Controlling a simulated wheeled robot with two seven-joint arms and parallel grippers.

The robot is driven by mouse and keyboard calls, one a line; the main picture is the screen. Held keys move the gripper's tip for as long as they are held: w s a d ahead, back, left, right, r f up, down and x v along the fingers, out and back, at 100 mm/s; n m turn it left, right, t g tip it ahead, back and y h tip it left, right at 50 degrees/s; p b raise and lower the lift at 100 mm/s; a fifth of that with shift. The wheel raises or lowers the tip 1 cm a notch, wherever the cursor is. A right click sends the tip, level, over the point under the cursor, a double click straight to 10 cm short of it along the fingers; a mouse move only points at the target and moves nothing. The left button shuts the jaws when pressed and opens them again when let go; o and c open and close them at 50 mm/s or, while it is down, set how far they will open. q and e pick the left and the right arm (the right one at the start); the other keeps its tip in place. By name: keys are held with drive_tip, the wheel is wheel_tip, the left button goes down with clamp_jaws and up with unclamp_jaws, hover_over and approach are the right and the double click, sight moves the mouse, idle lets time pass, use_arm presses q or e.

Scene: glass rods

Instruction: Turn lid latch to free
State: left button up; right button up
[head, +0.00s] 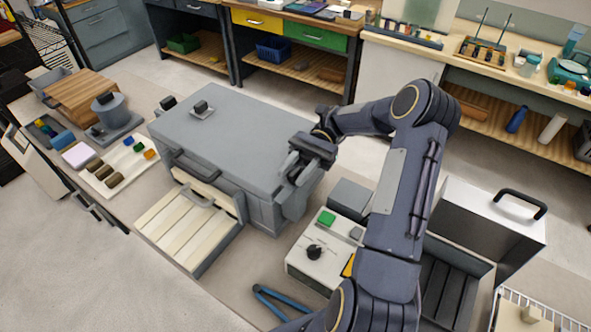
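A large grey box with a flat grey lid (225,135) stands in the middle of the work surface. The lid lies level on it. A small dark knob on a grey plate (201,108) sits on the lid's top at the back left; I cannot tell if it is the latch. A bar handle (192,164) runs along the front. My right gripper (294,171) is at the lid's right edge, its fingers against or just above it. Its finger gap is unclear, and it hides that part of the edge. My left gripper is out of view.
An open tray with pale slats (186,225) stands in front of the box. A control box (322,252) with a green button and black knob is to the right, near blue-handled pliers (282,303). A white tray (123,163) with small pieces lies left.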

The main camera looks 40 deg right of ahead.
sight(296, 171)
wheel_tip(296, 171, up, 3)
drive_tip(key=shift+r, duration=0.1)
drive_tip(key=s+a+r, duration=0.8)
drive_tip(key=s+r, duration=0.1)
drive_tip(key=s, duration=0.2)
drive_tip(key=shift+a+r, duration=0.3)
drive_tip(key=shift+r, duration=0.1)
drive_tip(key=shift+s, duration=0.1)
